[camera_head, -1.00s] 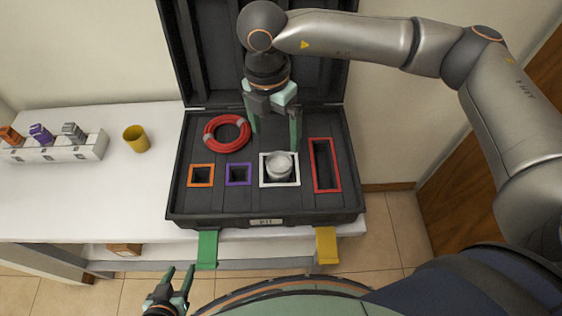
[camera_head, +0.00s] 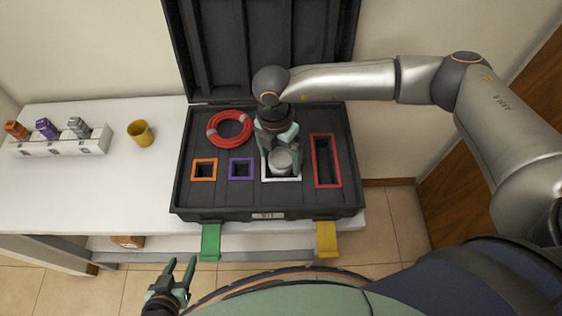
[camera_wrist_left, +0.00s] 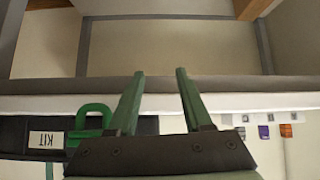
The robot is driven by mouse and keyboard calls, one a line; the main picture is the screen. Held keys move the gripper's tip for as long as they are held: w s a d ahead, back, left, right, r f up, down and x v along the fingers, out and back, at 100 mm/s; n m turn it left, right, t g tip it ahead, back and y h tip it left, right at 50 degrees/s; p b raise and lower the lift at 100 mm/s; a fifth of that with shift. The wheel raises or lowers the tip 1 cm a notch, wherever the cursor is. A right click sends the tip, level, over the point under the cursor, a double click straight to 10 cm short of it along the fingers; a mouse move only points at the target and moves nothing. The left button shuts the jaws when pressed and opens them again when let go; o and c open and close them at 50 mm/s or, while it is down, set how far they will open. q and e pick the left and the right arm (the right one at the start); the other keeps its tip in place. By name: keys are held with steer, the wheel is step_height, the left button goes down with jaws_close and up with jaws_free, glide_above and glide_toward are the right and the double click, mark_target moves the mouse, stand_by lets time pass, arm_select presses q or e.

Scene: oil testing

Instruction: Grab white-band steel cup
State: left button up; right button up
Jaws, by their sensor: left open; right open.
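The steel cup (camera_head: 281,160) sits in the white-framed slot (camera_head: 282,180) of the black case, seen from above. My right gripper (camera_head: 281,163) is open and lowered over that slot, with a finger on either side of the cup; I cannot tell whether they touch it. My left gripper (camera_head: 180,270) is open and empty, low in front of the table. Its two green fingers (camera_wrist_left: 160,78) also show apart in the left wrist view, with nothing between them.
The open black case (camera_head: 182,190) also holds a red hose coil (camera_head: 230,114) and orange, purple and red framed slots. A yellow cup (camera_head: 140,131) and a white rack (camera_head: 62,145) with several coloured items stand left. Green and yellow latches stick out in front.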

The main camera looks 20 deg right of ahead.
steer(key=c, duration=1.5)
steer(key=shift+o, duration=0.2)
steer(key=shift+r, duration=0.1)
